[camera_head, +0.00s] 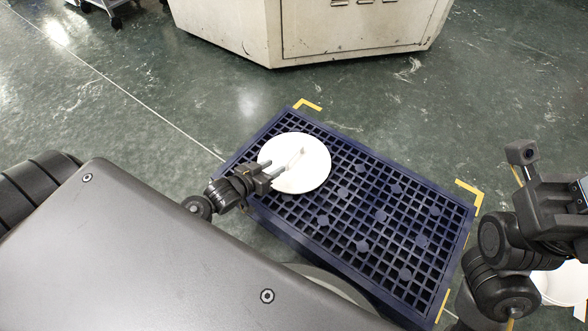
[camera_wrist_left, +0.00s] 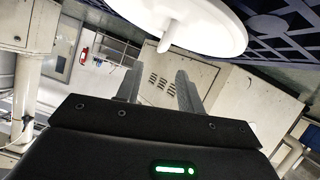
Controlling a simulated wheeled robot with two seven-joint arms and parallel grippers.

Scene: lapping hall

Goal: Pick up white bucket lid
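The white bucket lid (camera_head: 315,172) is a round disc lying on the dark blue grid pallet (camera_head: 345,232), near its far left part. A pale handle stands up from its middle. My left gripper (camera_head: 268,172) is at the lid's left edge, its fingers pointing toward the handle. In the left wrist view the lid (camera_wrist_left: 215,22) is at the top and its handle points down toward the gap between the fingers (camera_wrist_left: 157,82). The fingers are apart with nothing between them. My right wrist is at the right edge of the head view; its fingers do not show.
A white bucket (camera_head: 562,286) stands at the lower right, partly behind my right arm. A cream machine cabinet (camera_head: 350,35) stands behind the pallet. Yellow tape (camera_head: 308,104) marks floor corners around the pallet. The green floor to the left of the pallet is clear.

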